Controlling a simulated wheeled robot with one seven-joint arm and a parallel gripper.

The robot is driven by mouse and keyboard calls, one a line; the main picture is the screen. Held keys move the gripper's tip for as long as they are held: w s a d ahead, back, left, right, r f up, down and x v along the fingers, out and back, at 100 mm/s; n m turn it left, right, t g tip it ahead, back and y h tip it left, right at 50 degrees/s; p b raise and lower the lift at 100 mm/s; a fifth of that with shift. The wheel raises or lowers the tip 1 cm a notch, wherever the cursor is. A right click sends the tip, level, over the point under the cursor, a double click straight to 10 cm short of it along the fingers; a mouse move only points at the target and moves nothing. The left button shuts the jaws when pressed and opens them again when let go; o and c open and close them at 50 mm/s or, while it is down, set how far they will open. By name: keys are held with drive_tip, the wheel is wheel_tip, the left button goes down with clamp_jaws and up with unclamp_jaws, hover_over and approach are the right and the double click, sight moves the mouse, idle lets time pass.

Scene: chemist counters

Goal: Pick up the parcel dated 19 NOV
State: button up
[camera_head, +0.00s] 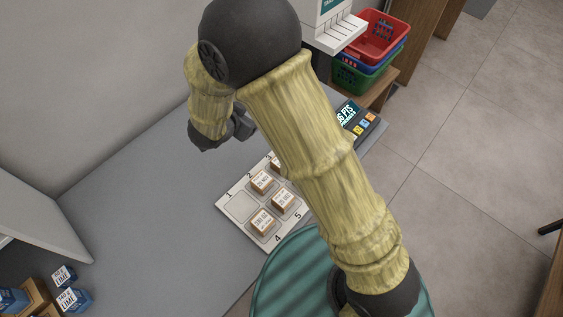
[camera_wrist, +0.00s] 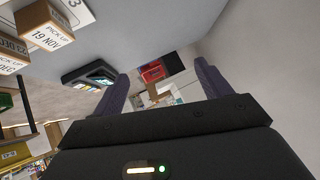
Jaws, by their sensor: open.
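The parcel marked 19 NOV (camera_wrist: 45,37) is a small brown box with a white label, at the upper left of the wrist view near the tray's number 3. In the head view, small boxes stand on the white numbered tray (camera_head: 238,208), one partly hidden by my arm; their dates are too small to read, so I cannot tell which is 19 NOV. My gripper (camera_wrist: 162,88) is open and empty, its dark fingers apart in the wrist view. In the head view, its dark end (camera_head: 208,138) is above the counter, left of and beyond the tray, apart from the parcels.
Tray place 1 is empty. Another parcel (camera_wrist: 8,48) stands beside the 19 NOV one. Blue boxes (camera_head: 72,298) are at the front left. The grey counter (camera_head: 150,210) left of the tray is clear.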

drive_tip(key=s+a+f+m+h, duration=0.1)
drive_tip(key=s+f+h, duration=0.2)
drive_tip(key=s, duration=0.5)
drive_tip(key=s+a+f+m+g+h, duration=0.1)
drive_tip(key=s+a+f+m+h, duration=0.1)
drive_tip(key=s, duration=0.6)
drive_tip(key=shift+s+f+g+h, duration=0.3)
drive_tip(key=shift+f+h, duration=0.2)
drive_tip(key=shift+h, duration=0.6)
drive_tip(key=shift+d, duration=0.15)
drive_tip(key=p, duration=0.3)
hover_over(265, 168)
drive_tip(key=s, duration=0.4)
drive_tip(key=f, duration=0.5)
drive_tip(key=shift+w+d+f, duration=0.1)
drive_tip(key=shift+d, duration=0.15)
drive_tip(key=shift+w, duration=0.1)
drive_tip(key=x, duration=0.1)
drive_tip(key=p+x, duration=0.1)
drive_tip(key=x, duration=0.2)
drive_tip(key=shift+w+r+p, duration=0.25)
drive_tip(key=shift+p, duration=0.05)
drive_tip(key=shift+w+d+f, duration=0.3)
drive_tip(key=shift+d, duration=0.05)
